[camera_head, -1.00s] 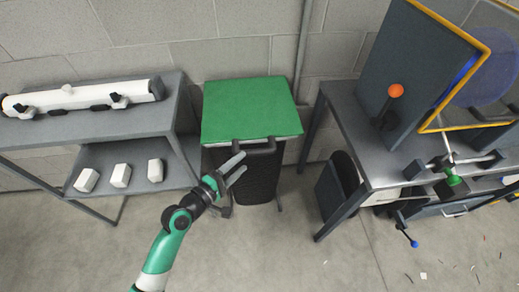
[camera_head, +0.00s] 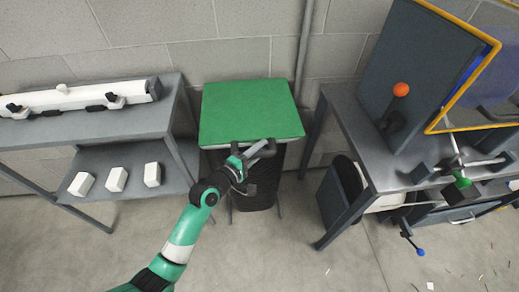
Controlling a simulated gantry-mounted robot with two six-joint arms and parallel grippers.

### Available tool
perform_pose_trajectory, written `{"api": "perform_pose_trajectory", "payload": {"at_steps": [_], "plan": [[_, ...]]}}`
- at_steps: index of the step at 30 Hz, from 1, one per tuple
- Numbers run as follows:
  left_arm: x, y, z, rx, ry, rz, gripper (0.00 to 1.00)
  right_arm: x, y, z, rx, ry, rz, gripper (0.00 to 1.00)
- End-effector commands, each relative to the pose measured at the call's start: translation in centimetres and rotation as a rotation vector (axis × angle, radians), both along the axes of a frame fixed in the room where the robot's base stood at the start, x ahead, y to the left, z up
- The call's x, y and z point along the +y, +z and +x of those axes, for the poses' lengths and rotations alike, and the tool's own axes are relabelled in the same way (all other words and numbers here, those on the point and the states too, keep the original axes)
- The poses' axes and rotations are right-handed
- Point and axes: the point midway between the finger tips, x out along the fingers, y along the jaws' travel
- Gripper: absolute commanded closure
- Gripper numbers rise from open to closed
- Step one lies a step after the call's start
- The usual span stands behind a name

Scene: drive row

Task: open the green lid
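The green lid (camera_head: 250,108) lies flat and closed on a dark bin (camera_head: 262,189) against the wall. A dark bar handle (camera_head: 240,145) runs along the lid's front edge, partly hidden by my gripper. My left gripper (camera_head: 264,151) is at the right part of this handle, its fingers overlapping it in the picture. I cannot tell whether the fingers are around the handle or closed on it. My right gripper is not in view.
A grey shelf (camera_head: 60,130) with white blocks (camera_head: 116,179) on its lower level stands left of the bin. The floor in front is mostly clear.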

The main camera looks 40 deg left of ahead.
Motion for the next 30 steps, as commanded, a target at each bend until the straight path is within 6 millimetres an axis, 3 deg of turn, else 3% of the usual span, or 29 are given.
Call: {"api": "perform_pose_trajectory", "payload": {"at_steps": [1,4,5,30], "plan": [[0.00,0.00,-0.01,0.000,0.000,0.000,0.81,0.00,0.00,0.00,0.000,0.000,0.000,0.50],[0.01,0.00,-0.01,0.000,0.000,0.000,0.99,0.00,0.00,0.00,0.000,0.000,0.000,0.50],[0.00,0.00,-0.02,0.000,0.000,0.000,1.00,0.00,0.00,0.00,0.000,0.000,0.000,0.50],[0.01,0.01,-0.02,-0.001,0.000,0.000,1.00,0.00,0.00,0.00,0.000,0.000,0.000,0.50]]}}
